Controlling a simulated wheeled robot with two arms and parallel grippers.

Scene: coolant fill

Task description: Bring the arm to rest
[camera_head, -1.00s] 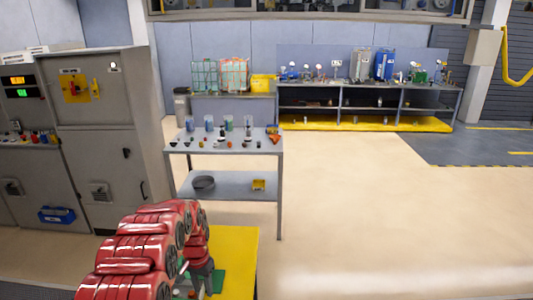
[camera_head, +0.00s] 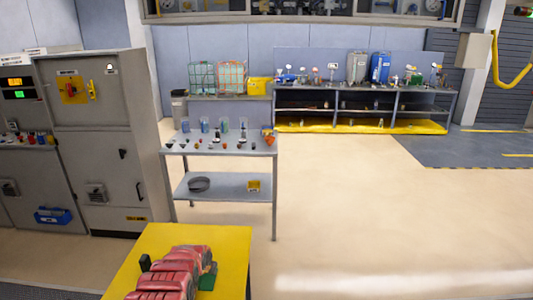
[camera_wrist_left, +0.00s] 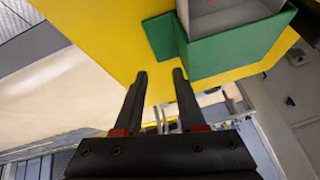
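My red left arm (camera_head: 175,275) shows at the bottom of the head view, over the yellow table. Its gripper cannot be made out there. In the left wrist view my left gripper (camera_wrist_left: 159,74) has its two dark fingers apart with nothing between them. The yellow table top (camera_wrist_left: 100,30) and a green box (camera_wrist_left: 230,50) with a grey inside lie beyond the fingertips, apart from them. A green part (camera_head: 208,277) shows beside the red arm in the head view, partly hidden. My right gripper is in neither view.
The yellow table (camera_head: 222,245) stands in front. A grey cart (camera_head: 222,185) with bottles and small parts stands behind it, a grey cabinet (camera_head: 100,150) at left. A workbench (camera_head: 360,90) lines the back wall. The floor (camera_head: 390,210) at right is clear.

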